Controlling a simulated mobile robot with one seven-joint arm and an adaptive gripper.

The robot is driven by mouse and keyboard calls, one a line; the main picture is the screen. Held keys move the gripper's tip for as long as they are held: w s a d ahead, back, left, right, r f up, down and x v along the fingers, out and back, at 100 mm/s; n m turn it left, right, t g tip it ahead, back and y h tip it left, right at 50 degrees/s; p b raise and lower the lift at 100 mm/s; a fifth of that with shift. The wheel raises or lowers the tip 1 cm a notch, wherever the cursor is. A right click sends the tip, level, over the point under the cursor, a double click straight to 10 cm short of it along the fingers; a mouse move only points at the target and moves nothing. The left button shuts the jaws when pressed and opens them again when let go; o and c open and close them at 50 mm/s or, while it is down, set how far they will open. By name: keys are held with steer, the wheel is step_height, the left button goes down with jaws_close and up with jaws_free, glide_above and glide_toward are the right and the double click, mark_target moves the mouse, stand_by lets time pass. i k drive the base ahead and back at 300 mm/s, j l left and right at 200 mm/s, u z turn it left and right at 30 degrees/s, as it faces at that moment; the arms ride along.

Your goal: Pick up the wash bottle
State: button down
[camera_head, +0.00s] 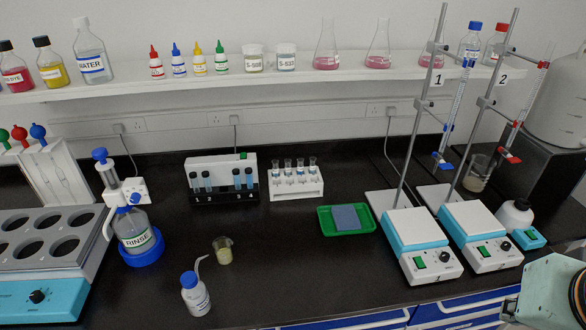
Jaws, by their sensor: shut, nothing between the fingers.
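The wash bottle (196,297) stands upright on the black bench near the front edge, left of the picture's middle. It is small and whitish, with a blue cap, a label and a thin curved spout rising to the right. Part of my arm shows at the lower right corner, well away from the bottle. My gripper's fingers are not in the picture.
A small beaker (223,251) with yellowish liquid stands just behind and right of the bottle. The RINSE dispenser (136,233) stands to its left. A green tray (346,220) and two stirrers (418,244) are farther right. Bench between bottle and stirrers is clear.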

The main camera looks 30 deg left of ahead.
mark_target(197, 300)
steer(key=k+u, duration=0.1)
steer(key=u, duration=2.15)
steer(key=z, duration=0.35)
